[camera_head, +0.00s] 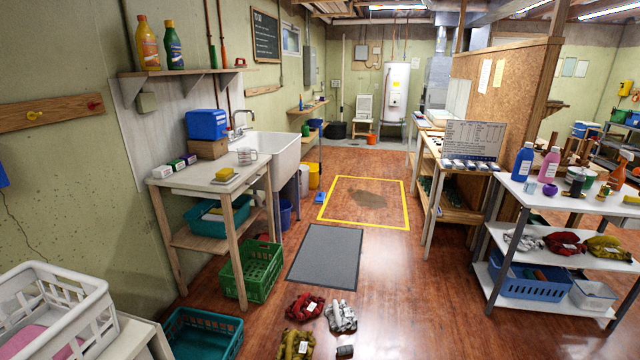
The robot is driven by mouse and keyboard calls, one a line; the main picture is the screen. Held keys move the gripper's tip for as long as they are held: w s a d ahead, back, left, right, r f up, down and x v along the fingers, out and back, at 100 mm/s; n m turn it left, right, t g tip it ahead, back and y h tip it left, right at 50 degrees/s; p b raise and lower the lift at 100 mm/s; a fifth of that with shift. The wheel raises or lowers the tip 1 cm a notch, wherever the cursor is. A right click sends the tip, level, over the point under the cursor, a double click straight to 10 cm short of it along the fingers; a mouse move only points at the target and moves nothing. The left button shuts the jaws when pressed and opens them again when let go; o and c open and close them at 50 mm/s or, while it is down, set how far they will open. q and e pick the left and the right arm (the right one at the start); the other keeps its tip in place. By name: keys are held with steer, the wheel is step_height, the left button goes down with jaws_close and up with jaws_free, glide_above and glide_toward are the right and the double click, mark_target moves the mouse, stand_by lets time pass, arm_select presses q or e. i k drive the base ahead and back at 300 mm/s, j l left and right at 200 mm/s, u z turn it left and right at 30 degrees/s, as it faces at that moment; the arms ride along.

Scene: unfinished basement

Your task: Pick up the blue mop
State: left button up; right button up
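Neither of my grippers is in view.
A grey mat (325,256) lies mid-floor. Red, silver and yellow bundles (305,306) lie in front of it. A green crate (250,268) and wooden table (205,179) stand left. A loaded shelf unit (570,254) stands right. The outlined floor has a dark wet-looking patch (369,200).

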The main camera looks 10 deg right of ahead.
mark_target(320, 197)
steer(key=i+l+z, duration=0.55)
steer(key=z, duration=0.2)
steer(key=i+l+z, duration=0.65)
steer(key=i, duration=0.35)
steer(key=i+z, duration=0.35)
steer(key=i, duration=0.25)
steer(key=i+j+u, duration=0.3)
steer(key=i+u, duration=0.6)
steer(key=i, duration=0.25)
steer(key=i+l+u, duration=0.1)
steer(key=i+u, duration=0.35)
steer(key=i+l+u, duration=0.45)
steer(key=i, duration=0.2)
steer(key=i+j+u, duration=0.1)
steer(key=i+j, duration=0.15)
steer(key=i, duration=0.55)
steer(key=i+j+u, duration=0.15)
steer(key=i, duration=0.6)
steer(key=i+j+u, duration=0.1)
steer(key=i, duration=0.7)
steer(key=i+j+z, duration=0.2)
steer(key=i+j, duration=0.2)
steer(key=i, duration=0.2)
steer(key=l+u, duration=0.5)
